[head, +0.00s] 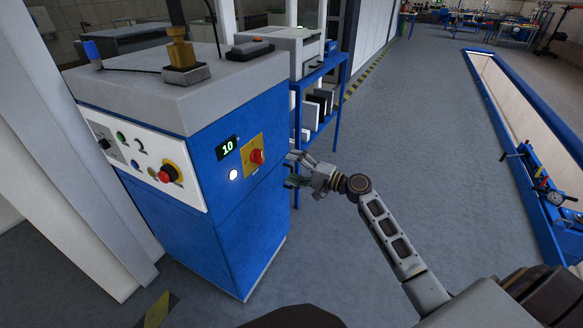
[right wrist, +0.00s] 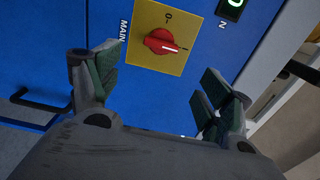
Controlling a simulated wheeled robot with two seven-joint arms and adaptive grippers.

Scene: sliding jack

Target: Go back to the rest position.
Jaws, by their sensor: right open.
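My right gripper (head: 293,170) is open and empty in the head view, just right of the blue machine cabinet (head: 205,215). In the right wrist view its two green-padded fingers (right wrist: 157,88) stand wide apart, facing the cabinet's blue panel. A red rotary switch (head: 257,157) on a yellow plate sits on that panel. The switch (right wrist: 160,41) shows beyond the fingers, and they do not appear to touch it. My left gripper is not in view.
A display reading 10 (head: 228,147) and a lit white button (head: 233,175) are beside the switch. A blue shelf rack (head: 336,85) stands behind the cabinet. A long blue-edged pit (head: 520,115) lies at right. Grey floor (head: 420,150) between them is clear.

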